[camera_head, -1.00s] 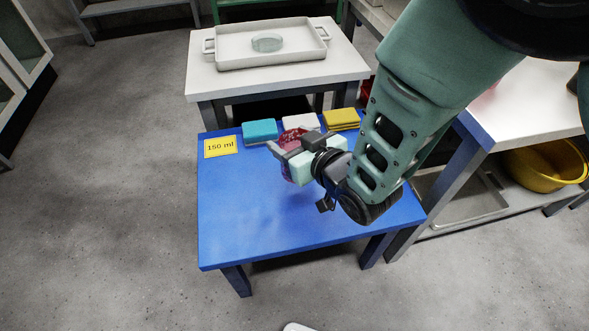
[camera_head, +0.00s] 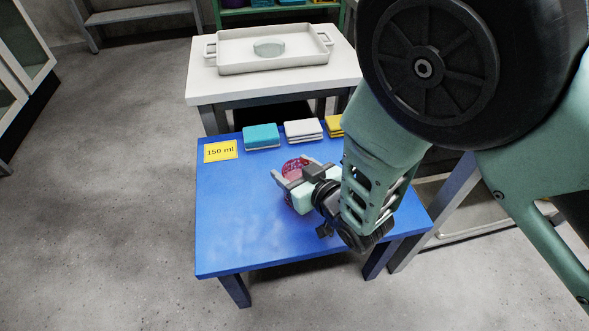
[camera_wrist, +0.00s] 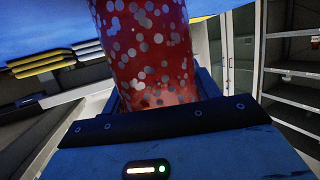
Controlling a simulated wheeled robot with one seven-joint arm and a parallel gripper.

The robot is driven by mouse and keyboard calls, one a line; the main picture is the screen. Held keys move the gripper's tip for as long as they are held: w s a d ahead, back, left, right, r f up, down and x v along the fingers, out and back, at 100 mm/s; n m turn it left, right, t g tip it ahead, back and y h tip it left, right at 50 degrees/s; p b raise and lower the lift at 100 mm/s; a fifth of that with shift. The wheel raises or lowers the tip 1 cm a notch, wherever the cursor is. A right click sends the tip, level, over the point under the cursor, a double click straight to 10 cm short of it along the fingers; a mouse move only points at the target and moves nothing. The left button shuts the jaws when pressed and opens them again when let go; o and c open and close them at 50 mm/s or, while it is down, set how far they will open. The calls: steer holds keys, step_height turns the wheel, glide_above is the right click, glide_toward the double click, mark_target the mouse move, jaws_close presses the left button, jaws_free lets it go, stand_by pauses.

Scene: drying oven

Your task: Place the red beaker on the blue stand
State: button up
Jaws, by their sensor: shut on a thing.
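The red beaker (camera_head: 294,166) is partly hidden behind my gripper (camera_head: 289,181) in the head view. In the wrist view the beaker (camera_wrist: 145,50) is red with pale dots and fills the upper middle, close to the camera. My gripper is shut on the beaker. The blue stand (camera_head: 245,225) is a low table with a blue top. The beaker is over the stand's top, right of its middle; whether its base touches the top cannot be told.
On the stand's far edge are a yellow "150 ml" card (camera_head: 221,151), a teal stack (camera_head: 262,137), a white stack (camera_head: 303,131) and a yellow stack (camera_head: 334,125). A white table (camera_head: 200,88) behind holds a tray (camera_head: 225,66) with a glass dish (camera_head: 269,48). The stand's front left is clear.

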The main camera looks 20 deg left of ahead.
steer(key=o, duration=1.2)
steer(key=shift+f, duration=0.1)
steer(key=shift+d+r, duration=0.1)
steer(key=shift+r, duration=0.1)
steer(key=p+v, duration=0.3)
steer(key=v, duration=0.9)
steer(key=w+d+r+m+g+h, duration=0.1)
steer(key=d+r+m+g+h, duration=0.2)
steer(key=d+r+h, duration=0.25)
steer(key=s+d+r+g+h, duration=0.2)
steer(key=s+d+r, duration=0.1)
steer(key=s+d, duration=0.1)
steer(key=s+d+r+g+h, duration=0.1)
steer(key=s+d+r, duration=0.2)
steer(key=d+r, duration=0.1)
steer(key=s+d+r+g+h, duration=0.2)
steer(key=s+d+r, duration=0.1)
steer(key=d, duration=0.3)
steer(key=shift+s+d+r+g+h, duration=0.1)
steer(key=shift+s+g+h, duration=0.1)
steer(key=shift+s, duration=0.25)
steer(key=shift+s+d+r+g+h, duration=0.1)
steer(key=shift+s+r+h, duration=0.05)
steer(key=shift+s, duration=0.25)
